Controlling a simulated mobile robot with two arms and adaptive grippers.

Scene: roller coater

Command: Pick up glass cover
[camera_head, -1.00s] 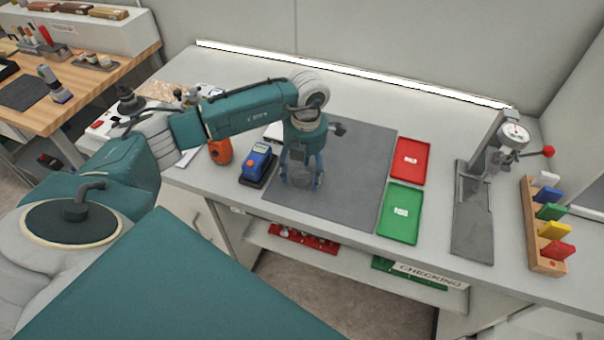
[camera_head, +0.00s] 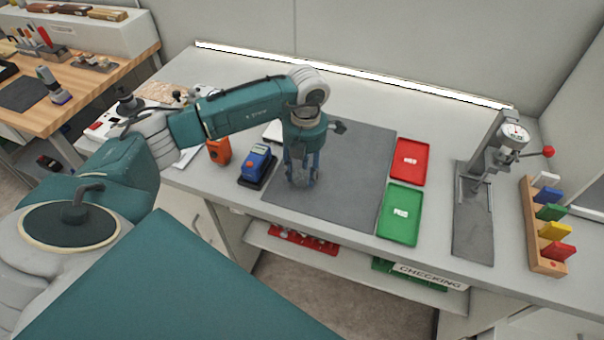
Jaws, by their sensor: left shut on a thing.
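My left gripper (camera_head: 302,180) points down over the left part of the dark grey mat (camera_head: 350,165) on the bench. Its fingers are shut on a small, see-through thing that looks like the glass cover. The cover is hard to make out between the fingers, and I cannot tell whether it touches the mat. My right gripper is not in view.
A blue device (camera_head: 257,163) stands close left of the gripper, with an orange object (camera_head: 219,150) beyond it. A red tray (camera_head: 410,160) and a green tray (camera_head: 401,213) lie right of the mat. A dial gauge stand (camera_head: 480,190) and a wooden block rack (camera_head: 546,225) are further right.

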